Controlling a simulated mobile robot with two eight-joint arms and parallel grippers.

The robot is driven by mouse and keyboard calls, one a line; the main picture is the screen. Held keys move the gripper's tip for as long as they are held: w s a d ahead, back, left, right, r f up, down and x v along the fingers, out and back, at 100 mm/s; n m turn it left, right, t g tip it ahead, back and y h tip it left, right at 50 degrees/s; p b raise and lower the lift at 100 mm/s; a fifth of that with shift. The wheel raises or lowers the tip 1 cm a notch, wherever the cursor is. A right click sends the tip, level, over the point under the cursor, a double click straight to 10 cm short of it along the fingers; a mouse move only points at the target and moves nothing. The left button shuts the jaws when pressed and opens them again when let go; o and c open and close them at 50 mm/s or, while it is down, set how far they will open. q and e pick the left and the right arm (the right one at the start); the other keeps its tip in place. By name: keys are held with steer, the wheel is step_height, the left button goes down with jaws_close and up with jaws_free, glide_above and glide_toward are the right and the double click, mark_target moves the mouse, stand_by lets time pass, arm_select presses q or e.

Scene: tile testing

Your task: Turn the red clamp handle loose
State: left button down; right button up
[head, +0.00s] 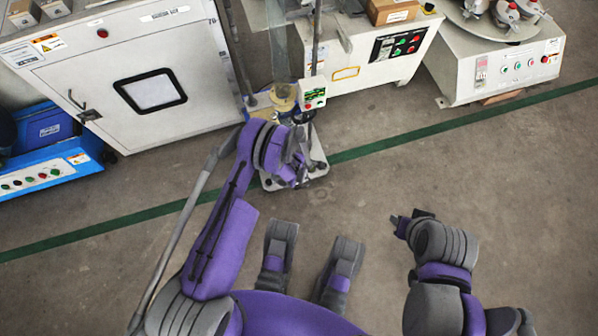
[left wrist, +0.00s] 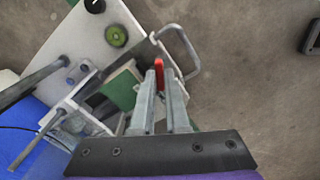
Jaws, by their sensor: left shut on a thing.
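The red clamp handle (left wrist: 160,72) shows in the left wrist view, between the tips of my left gripper's two long grey fingers. My left gripper (left wrist: 163,80) is shut on it. In the head view my left gripper (head: 300,165) is at the small test stand (head: 316,160), and the handle is hidden there behind my wrist. My right gripper (head: 400,222) hangs low over bare floor at the right, away from the stand; its fingers are too small to judge.
The stand carries a control box (head: 313,92) with buttons. In the left wrist view a green block (left wrist: 122,88) and a metal loop handle (left wrist: 180,45) are close to my fingers. A white cabinet (head: 130,75) and machines (head: 365,60) line the back. The floor (head: 480,180) at right is clear.

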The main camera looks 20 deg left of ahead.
arm_select(q)
steer(key=n, duration=0.6)
steer(key=c, duration=1.2)
jaws_free()
steer(key=shift+o, duration=0.2)
steer(key=shift+r+p, duration=1.65)
steer(key=shift+r, duration=1.9)
